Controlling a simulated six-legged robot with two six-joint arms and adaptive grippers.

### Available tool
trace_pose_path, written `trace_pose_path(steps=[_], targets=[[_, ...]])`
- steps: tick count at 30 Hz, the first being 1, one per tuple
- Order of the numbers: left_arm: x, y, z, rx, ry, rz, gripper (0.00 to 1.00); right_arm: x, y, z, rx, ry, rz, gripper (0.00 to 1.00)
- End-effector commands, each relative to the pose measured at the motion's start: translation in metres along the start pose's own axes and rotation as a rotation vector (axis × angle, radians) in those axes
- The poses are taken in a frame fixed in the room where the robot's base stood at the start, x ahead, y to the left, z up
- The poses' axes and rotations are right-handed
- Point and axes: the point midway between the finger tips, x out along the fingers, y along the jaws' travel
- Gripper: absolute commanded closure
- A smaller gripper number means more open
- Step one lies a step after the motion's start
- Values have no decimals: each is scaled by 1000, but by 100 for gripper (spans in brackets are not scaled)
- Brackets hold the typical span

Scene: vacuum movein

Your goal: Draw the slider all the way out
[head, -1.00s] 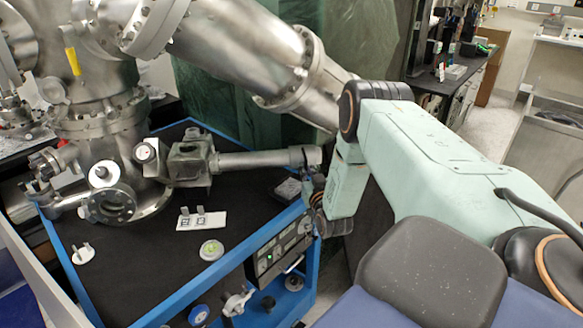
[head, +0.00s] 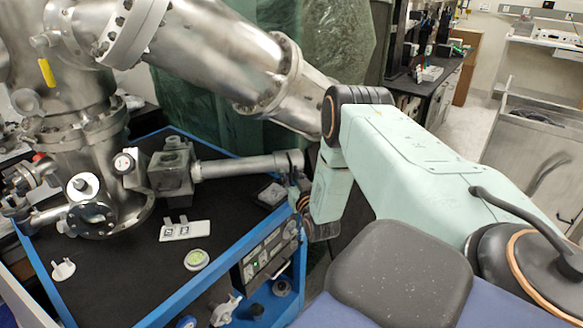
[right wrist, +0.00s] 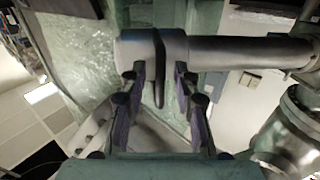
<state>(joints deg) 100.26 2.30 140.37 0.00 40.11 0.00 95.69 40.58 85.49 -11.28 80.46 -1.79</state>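The slider (head: 240,166) is a grey metal tube running right from a block on the steel chamber, with a thicker collar (head: 290,160) at its free end. In the right wrist view the collar (right wrist: 200,46) has a dark flat fin (right wrist: 159,70) sticking out of it. My right gripper (right wrist: 157,85) is open, with one finger on each side of the fin and a visible gap to both. In the head view my right gripper (head: 302,190) is at the collar, partly hidden by its own arm. My left gripper is in neither view.
A blue-framed cart with a black top (head: 110,265) stands under the chamber (head: 75,130). On it lie a white plate with two tags (head: 185,231) and a round green-centred level (head: 196,259). A control panel (head: 268,252) is on its side. Green sheeting (head: 335,45) hangs behind.

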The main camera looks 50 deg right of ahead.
Motion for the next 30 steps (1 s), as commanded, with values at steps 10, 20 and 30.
trace_pose_path(steps=[10,20,30], targets=[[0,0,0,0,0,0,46,-24,0,0,2,-2,1,69],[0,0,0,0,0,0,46,-88,0,1,1,-3,1,69],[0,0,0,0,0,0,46,-120,0,0,-1,0,0,69]])
